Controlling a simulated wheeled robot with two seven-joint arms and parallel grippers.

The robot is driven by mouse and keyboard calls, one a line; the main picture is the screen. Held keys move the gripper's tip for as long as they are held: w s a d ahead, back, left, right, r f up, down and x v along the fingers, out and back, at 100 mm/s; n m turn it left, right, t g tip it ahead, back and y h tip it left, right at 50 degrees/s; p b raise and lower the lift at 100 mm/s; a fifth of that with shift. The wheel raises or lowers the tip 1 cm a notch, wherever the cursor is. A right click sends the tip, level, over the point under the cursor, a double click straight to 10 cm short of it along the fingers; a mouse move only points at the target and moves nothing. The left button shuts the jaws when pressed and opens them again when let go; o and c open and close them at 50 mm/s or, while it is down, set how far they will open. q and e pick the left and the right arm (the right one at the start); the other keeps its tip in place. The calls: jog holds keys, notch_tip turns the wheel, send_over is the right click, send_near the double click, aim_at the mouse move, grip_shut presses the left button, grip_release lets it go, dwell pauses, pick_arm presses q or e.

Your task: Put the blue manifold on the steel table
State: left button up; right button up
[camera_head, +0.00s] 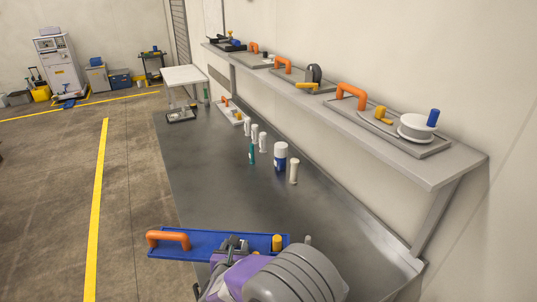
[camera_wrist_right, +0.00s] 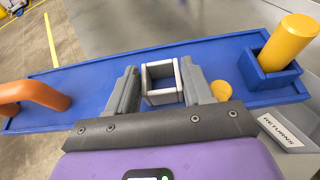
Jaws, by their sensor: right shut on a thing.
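The blue manifold (camera_head: 200,246) is a long flat blue plate with an orange handle at its left end and a yellow cylinder at its right end. My right gripper (camera_head: 236,243) is shut on the manifold. In the right wrist view (camera_wrist_right: 163,88) its fingers sit on both sides of a pale square socket on the manifold (camera_wrist_right: 90,88). I cannot tell whether the manifold touches the tabletop. My left gripper is not in view.
Several bottles (camera_head: 280,157) and pale cylinders stand mid-table near the wall. A wall shelf (camera_head: 440,170) with similar assemblies runs along the right. A RETURNS label (camera_wrist_right: 280,131) is beside the manifold. Table space beyond the manifold is bare.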

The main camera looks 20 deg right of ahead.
jog(key=w+d+f+m+g+h+b, duration=0.1)
jog(key=w+d+f+m+g+h, duration=0.3)
jog(key=d, duration=0.7)
jog(key=w+d+f+t+b, duration=0.1)
jog(key=w+d+b, duration=0.1)
jog(key=w+d, duration=0.6)
jog(key=s+d+f+m+g+h+b, duration=0.1)
jog(key=d+f+m, duration=0.1)
jog(key=d, duration=1)
jog(key=s+d+f+m+g+h, duration=0.1)
jog(key=s+d+g, duration=0.1)
jog(key=d, duration=1)
jog(key=f, duration=0.3)
jog(key=f+b, duration=0.1)
jog(key=f, duration=0.2)
jog(key=f+b, duration=0.1)
jog(key=f, duration=0.3)
jog(key=shift+w+a+f, duration=0.1)
jog(key=shift+a, duration=0.2)
jog(key=shift+b, duration=0.4)
jog(key=o, duration=1.2)
jog(key=shift+f, duration=0.1)
jog(key=shift+o, duration=0.3)
jog(key=shift+h, duration=0.3)
jog(key=p+v, duration=0.1)
jog(key=v, duration=1.1)
jog(key=shift+p, duration=0.3)
